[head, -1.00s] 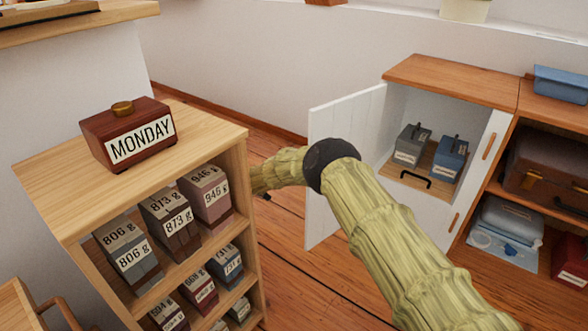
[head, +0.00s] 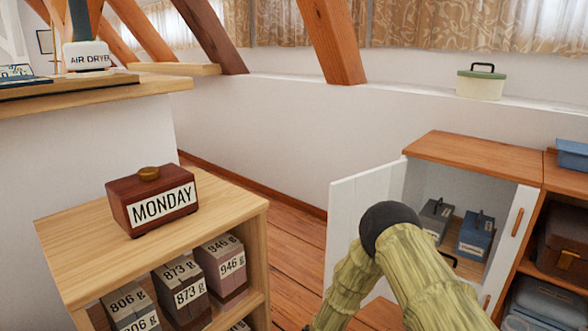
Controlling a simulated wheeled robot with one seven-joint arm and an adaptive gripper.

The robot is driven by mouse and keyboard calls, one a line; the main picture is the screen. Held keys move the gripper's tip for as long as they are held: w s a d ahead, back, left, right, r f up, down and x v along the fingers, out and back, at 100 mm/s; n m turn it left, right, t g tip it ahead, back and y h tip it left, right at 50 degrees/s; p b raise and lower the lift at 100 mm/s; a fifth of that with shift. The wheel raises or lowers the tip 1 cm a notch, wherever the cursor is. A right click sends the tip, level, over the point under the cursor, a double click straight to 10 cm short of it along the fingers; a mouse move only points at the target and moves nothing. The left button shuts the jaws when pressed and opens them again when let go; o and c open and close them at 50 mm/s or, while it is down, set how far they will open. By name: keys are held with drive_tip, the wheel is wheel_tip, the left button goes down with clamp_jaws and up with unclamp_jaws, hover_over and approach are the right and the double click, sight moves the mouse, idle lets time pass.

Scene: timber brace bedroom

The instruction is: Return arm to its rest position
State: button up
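My arm (head: 425,265) is clad in a pale green, ribbed covering with a dark round elbow joint (head: 388,226). It rises from the bottom right of the head view, bends at the elbow and runs down to the bottom edge. It stands in front of the open white cabinet door (head: 355,205) and hides part of the cabinet. My gripper does not show; it is below the frame.
A wooden shelf (head: 62,240) at left bears a brown MONDAY box (head: 150,202) and labelled weights (head: 222,265). The open cabinet (head: 478,148) at right holds a grey box (head: 434,216) and a blue box (head: 476,237). Bare floor (head: 285,245) lies between.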

drive_tip(key=s+d+f+n+g+y, duration=0.1)
drive_tip(key=s+d+f+g, duration=0.15)
drive_tip(key=s, duration=0.45)
drive_tip(key=s+d+f+g, duration=0.1)
drive_tip(key=s+d, duration=0.2)
drive_tip(key=s, duration=0.4)
drive_tip(key=s+d+r+g+p, duration=0.1)
drive_tip(key=s+d+r+g, duration=0.2)
drive_tip(key=s, duration=0.9)
drive_tip(key=s+d+r+g+y, duration=0.15)
drive_tip(key=s+d, duration=0.25)
drive_tip(key=s, duration=0.8)
drive_tip(key=s+d+r+g+p, duration=0.1)
drive_tip(key=s+d+r+g, duration=0.2)
drive_tip(key=s, duration=0.9)
wheel_tip(320, 180, up, 31)
drive_tip(key=p, duration=3.2)
drive_tip(key=shift+w+d+n+p, duration=0.2)
drive_tip(key=shift+w+n+p, duration=0.1)
drive_tip(key=shift+w+p, duration=0.05)
drive_tip(key=shift+d+f+h, duration=0.1)
drive_tip(key=shift+f+h, duration=0.05)
drive_tip(key=shift+h, duration=0.1)
